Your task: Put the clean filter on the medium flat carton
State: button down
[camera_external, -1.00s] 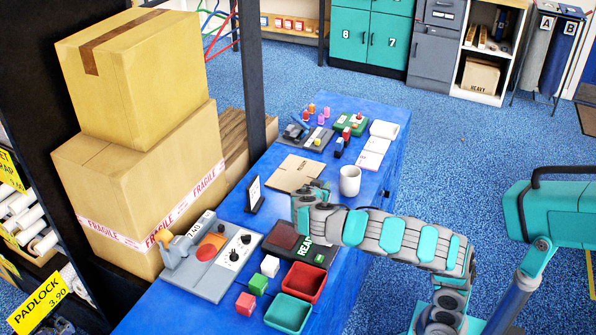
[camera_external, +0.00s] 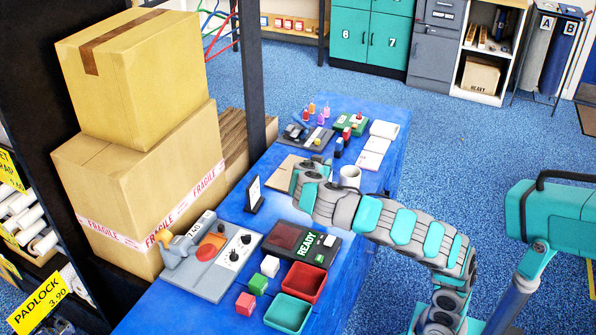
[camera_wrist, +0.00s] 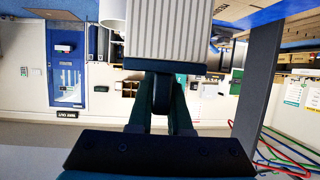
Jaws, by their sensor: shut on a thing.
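A pale ribbed block, which looks like the clean filter (camera_wrist: 170,32), is gripped in my gripper (camera_wrist: 163,95) in the wrist view. The filter cannot be made out in the external view, behind my wrist. My gripper (camera_external: 298,182) is at the flat brown carton (camera_external: 283,172), over its right side as seen there, and hides part of it. The carton lies on the blue table. Whether the filter touches the carton cannot be told.
A white mug (camera_external: 350,176) stands close to the right of my gripper. A small upright sign (camera_external: 254,194) stands to the left. Stacked boxes (camera_external: 140,180) rise at left.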

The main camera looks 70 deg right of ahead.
jog(key=w+d+r, duration=0.3)
jog(key=w, duration=0.7)
jog(key=w+d+f+m+g+p, duration=0.1)
jog(key=w+d, duration=0.3)
jog(key=d, duration=0.5)
jog(key=shift+s+f, duration=0.15)
jog(key=shift+f, duration=4.85)
jog(key=shift+f+b, duration=0.2)
jog(key=shift+b, duration=0.2)
jog(key=c, duration=0.8)
grip_release()
jog(key=shift+c, duration=0.2)
jog(key=shift+r, duration=0.15)
